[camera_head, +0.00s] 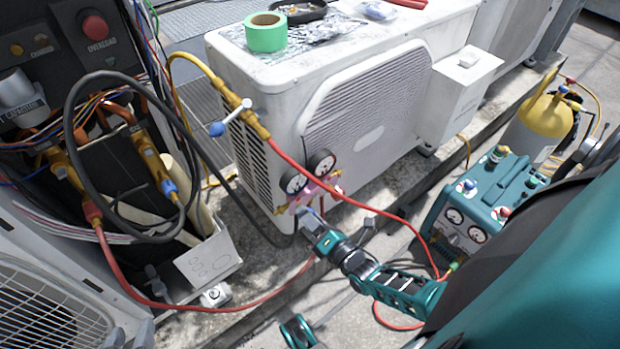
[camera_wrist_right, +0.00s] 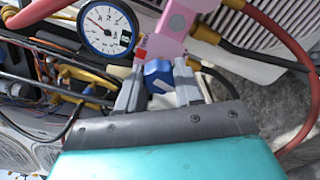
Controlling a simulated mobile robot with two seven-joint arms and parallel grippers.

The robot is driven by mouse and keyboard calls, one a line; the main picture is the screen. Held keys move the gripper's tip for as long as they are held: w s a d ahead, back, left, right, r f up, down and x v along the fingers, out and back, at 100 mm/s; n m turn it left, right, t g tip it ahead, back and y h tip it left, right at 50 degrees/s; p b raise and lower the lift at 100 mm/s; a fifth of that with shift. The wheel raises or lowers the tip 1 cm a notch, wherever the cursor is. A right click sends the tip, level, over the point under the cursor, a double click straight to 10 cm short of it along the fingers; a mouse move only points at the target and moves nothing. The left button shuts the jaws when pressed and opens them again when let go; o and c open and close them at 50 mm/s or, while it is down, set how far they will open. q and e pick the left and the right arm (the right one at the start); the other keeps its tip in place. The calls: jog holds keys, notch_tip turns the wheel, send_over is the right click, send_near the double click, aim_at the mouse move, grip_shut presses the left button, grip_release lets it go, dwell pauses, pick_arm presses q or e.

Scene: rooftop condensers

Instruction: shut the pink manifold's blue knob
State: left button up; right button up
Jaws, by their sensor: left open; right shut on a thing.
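In the head view my right gripper (camera_head: 310,217) reaches the manifold from below and hides most of the knob. My left gripper (camera_head: 297,332) shows only in part at the bottom edge, open and apart from the manifold.
Red hose (camera_head: 352,198) and black hose (camera_head: 72,105) loop around the manifold. A teal machine with gauges (camera_head: 478,215) stands to the right, near a yellow cylinder (camera_head: 540,112). Green tape (camera_head: 266,34) lies on the condenser (camera_head: 350,45). An open unit with wiring stands at left.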

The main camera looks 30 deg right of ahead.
jog(key=m, duration=0.4)
jog(key=shift+m, duration=0.3)
jog(key=m, duration=0.9)
jog(key=shift+r, duration=0.1)
jog(key=m, duration=0.4)
jog(key=shift+m+b, duration=0.3)
jog(key=shift+b, duration=0.05)
jog(key=m, duration=0.3)
jog(key=shift+m, duration=0.3)
jog(key=m, duration=0.4)
jog(key=shift+d+b, duration=0.1)
jog(key=shift+b, duration=0.2)
jog(key=m, duration=0.4)
jog(key=shift+m, duration=0.4)
pick_arm(q)
jog(key=shift+w+d+f+b, duration=0.1)
jog(key=shift+d+f+b, duration=0.2)
jog(key=shift+f+b, duration=0.2)
pick_arm(e)
jog(key=shift+w+m, duration=0.1)
jog(key=shift+m, duration=1.3)
